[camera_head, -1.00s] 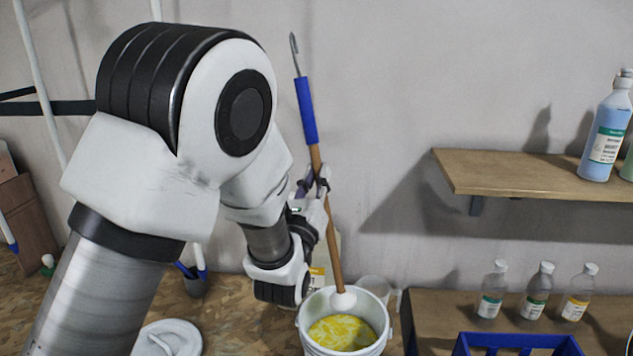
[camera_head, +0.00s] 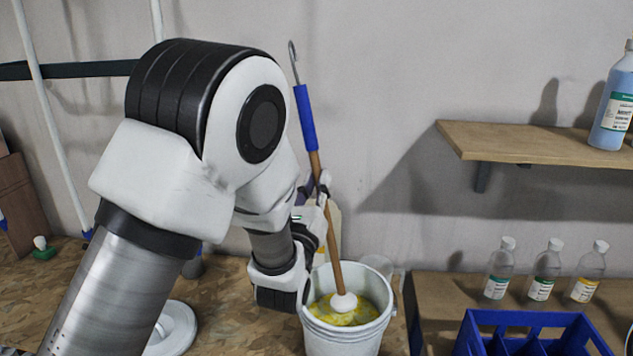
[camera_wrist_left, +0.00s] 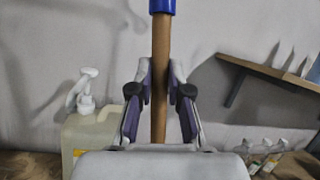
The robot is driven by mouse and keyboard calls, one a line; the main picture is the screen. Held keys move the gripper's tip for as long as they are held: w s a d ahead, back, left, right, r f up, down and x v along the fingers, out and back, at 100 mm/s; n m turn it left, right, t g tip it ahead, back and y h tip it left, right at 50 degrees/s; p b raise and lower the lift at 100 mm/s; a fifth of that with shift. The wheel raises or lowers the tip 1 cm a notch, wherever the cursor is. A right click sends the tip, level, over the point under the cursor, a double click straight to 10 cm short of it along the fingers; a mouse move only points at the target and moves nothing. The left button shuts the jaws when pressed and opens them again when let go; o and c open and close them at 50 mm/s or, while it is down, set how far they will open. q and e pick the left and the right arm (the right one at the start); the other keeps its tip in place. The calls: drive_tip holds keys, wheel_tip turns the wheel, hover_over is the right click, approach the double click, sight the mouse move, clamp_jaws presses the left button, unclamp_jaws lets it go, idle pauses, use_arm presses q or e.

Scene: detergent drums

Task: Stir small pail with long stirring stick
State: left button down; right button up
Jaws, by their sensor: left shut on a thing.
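The long stirring stick (camera_head: 330,235) has a wooden shaft, a blue grip sleeve, a metal hook at the top and a white knob at the bottom. My left gripper (camera_head: 320,188) is shut on its shaft below the blue sleeve; the left wrist view shows the shaft (camera_wrist_left: 160,75) between the two fingers (camera_wrist_left: 160,95). The stick leans slightly, its top to the left. The small white pail (camera_head: 345,335) stands on the bench and holds yellow and whitish contents. The stick's white knob is inside the pail, at the contents' surface. My right gripper is not in view.
A pale jug (camera_wrist_left: 90,135) with a pump top stands behind the gripper. A clear cup (camera_head: 378,265) is behind the pail. A blue crate (camera_head: 530,325) and small bottles (camera_head: 545,270) are at the right, below a wall shelf (camera_head: 540,143). A white lid (camera_head: 175,330) lies left.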

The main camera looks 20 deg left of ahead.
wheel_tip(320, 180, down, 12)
drive_tip(key=b, duration=1.1)
idle(0.5)
